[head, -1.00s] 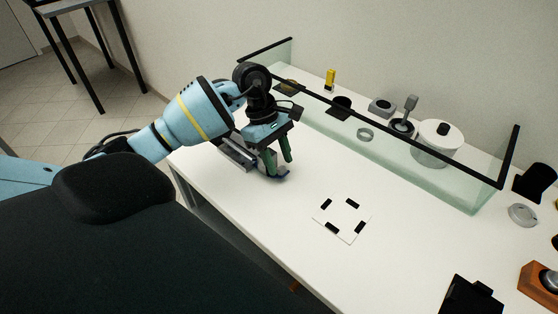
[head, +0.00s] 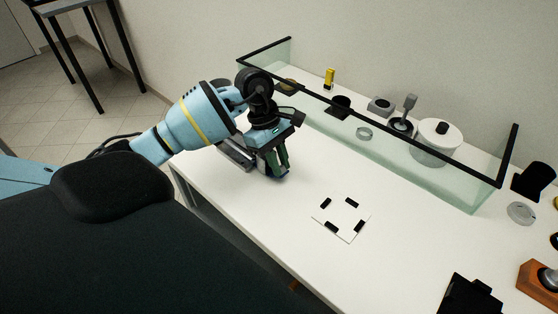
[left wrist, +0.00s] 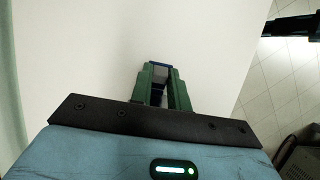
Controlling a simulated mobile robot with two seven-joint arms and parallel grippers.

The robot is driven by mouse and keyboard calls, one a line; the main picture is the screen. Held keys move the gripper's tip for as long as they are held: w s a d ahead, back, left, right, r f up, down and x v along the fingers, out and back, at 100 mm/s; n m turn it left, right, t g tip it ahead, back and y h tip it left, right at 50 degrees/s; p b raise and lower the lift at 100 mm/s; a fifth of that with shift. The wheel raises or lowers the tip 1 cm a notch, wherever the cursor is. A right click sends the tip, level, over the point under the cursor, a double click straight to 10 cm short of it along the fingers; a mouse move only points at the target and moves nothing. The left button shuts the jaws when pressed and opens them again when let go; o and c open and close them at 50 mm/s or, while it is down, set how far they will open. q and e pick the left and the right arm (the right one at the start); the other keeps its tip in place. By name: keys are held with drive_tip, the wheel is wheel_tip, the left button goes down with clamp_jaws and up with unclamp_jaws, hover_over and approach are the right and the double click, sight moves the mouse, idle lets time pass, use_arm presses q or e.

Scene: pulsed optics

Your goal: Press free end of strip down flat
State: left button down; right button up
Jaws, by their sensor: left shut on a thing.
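My left gripper (head: 277,173) is low over the white table at its left part, fingers pointing down. In the left wrist view its green fingers (left wrist: 161,82) are shut on a small dark-blue and grey piece (left wrist: 159,69). The piece is mostly hidden by the fingers, and I cannot tell whether it touches the table. I cannot make out a strip or its free end for sure. A thin white square (head: 340,218) with several black patches near its edges lies flat on the table, to the right of the gripper and apart from it. My right gripper is not in view.
A clear screen with a black top rail (head: 372,112) stands along the back. Behind it are a white round pot (head: 437,143), a clear ring (head: 364,133) and a yellow item (head: 329,78). A black item (head: 470,296) lies front right. The table (head: 240,205) is clear around the square.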

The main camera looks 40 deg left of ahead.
sight(285, 182)
use_arm(q)
drive_tip(key=shift+d, duration=0.1)
drive_tip(key=y, duration=0.1)
drive_tip(key=d+y, duration=0.1)
drive_tip(key=y, duration=0.1)
drive_tip(key=shift+d+f+y, duration=0.25)
drive_tip(key=shift+f+y, duration=0.05)
drive_tip(key=shift+f, duration=0.05)
drive_tip(key=shift+s+d+f+t+y, duration=0.15)
drive_tip(key=shift+d+f+y, duration=0.1)
drive_tip(key=shift+y, duration=0.35)
drive_tip(key=shift+w+d+f+t+y, duration=0.1)
drive_tip(key=shift+d+f+t+y, duration=0.1)
drive_tip(key=shift+y, duration=0.4)
drive_tip(key=shift+d+f+y, duration=0.1)
drive_tip(key=shift+f+y, duration=0.15)
drive_tip(key=shift+y, duration=0.25)
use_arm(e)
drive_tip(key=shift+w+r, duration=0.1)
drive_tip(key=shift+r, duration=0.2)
use_arm(q)
drive_tip(key=shift+s, duration=0.1)
drive_tip(key=shift+f, duration=0.1)
drive_tip(key=c, duration=1.3)
unclamp_jaws()
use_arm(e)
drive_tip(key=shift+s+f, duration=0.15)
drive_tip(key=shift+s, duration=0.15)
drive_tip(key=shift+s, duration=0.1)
